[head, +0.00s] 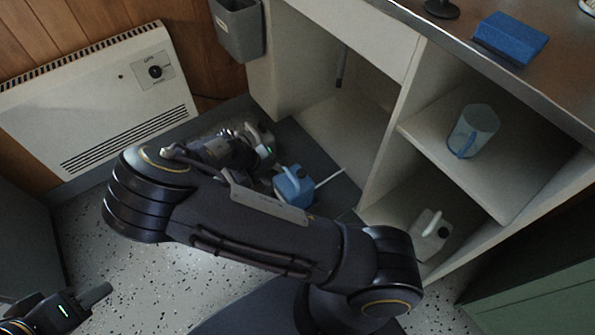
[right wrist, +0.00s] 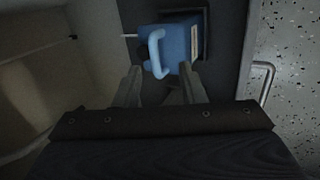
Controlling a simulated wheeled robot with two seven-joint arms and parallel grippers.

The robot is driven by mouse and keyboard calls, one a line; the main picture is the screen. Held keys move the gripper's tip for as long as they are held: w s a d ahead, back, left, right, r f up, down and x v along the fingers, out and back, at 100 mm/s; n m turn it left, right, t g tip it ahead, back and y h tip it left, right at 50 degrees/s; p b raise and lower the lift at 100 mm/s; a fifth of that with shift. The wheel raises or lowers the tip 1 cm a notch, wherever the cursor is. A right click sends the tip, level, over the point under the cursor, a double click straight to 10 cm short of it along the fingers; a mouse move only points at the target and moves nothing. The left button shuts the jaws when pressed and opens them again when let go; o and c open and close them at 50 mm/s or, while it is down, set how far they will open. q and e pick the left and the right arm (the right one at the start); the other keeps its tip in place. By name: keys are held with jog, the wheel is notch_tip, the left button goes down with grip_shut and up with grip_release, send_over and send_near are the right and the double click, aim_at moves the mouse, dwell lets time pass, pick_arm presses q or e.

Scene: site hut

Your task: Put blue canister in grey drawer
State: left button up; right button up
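The blue canister (head: 293,187) stands low by the cabinet, on or in a dark grey surface. In the right wrist view the blue canister (right wrist: 181,43) has its light blue handle towards me. My right gripper (right wrist: 160,76) is open, its two fingers pointing at the canister, which lies just beyond the fingertips with nothing clearly gripped. In the head view my right forearm hides part of that area. The dark grey panel with a bar handle (right wrist: 230,60) looks like the grey drawer; how far it is open is unclear. My left gripper (head: 90,299) is at lower left, away from everything.
A cabinet shelf (head: 470,165) holds a clear blue jug (head: 473,130); a pale canister (head: 431,236) stands below. A blue sponge (head: 511,38) lies on the worktop. A white heater (head: 100,100) and a grey bin (head: 238,30) are at the wall. Speckled floor is clear at lower left.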

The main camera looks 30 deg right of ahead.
jog(key=s+d+r+m+t+y, duration=0.1)
jog(key=s+r+t+y, duration=0.5)
jog(key=s+r, duration=1.4)
notch_tip(320, 180, up, 4)
jog(key=y, duration=0.3)
jog(key=shift+s+r+m+y, duration=0.2)
jog(key=shift+s+m+y, duration=0.1)
jog(key=shift+m, duration=0.1)
jog(key=shift+w+d, duration=0.1)
